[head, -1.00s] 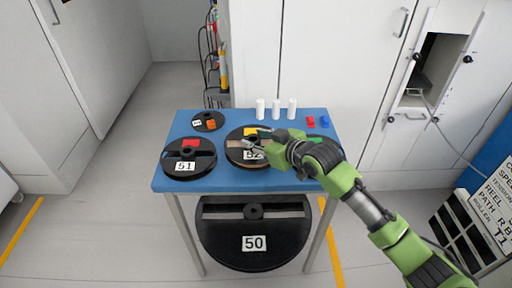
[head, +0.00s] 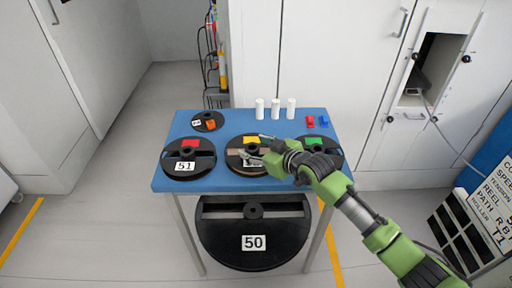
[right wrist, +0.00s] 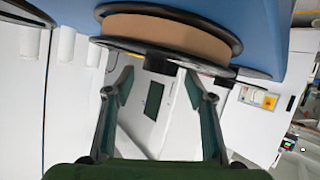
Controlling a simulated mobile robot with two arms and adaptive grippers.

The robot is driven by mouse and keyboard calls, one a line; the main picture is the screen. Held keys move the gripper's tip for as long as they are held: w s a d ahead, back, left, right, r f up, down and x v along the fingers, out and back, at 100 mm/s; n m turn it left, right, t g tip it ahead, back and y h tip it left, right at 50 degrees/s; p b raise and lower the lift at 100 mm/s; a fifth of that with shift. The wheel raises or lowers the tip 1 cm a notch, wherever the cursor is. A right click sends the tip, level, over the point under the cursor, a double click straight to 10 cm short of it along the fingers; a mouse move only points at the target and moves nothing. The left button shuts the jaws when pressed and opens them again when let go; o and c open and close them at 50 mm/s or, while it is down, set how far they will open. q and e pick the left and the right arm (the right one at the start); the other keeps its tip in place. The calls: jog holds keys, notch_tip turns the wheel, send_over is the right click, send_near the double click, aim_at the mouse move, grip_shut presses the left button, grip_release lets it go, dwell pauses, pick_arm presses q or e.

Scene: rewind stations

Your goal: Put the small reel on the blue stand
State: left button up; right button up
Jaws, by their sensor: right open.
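The small reel (head: 208,121), black with a white label and an orange tag, lies flat at the back left of the blue-topped table (head: 225,184). A small blue piece (head: 324,121) sits at the back right; I cannot tell whether it is the blue stand. My right gripper (head: 256,144) is open and empty over the yellow-tagged middle reel (head: 233,157), partly hiding it. In the right wrist view the open fingers (right wrist: 158,85) are close to a reel with brown winding (right wrist: 170,32). My left gripper is out of view.
Reel 51 (head: 180,168) is at the front left, a green-tagged reel (head: 336,154) at the right, partly behind my arm. Three white cylinders (head: 276,110) and a red piece (head: 310,121) stand at the back. Large reel 50 (head: 225,235) is under the table.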

jog(key=v, duration=1.2)
jog(key=shift+s+a, duration=0.1)
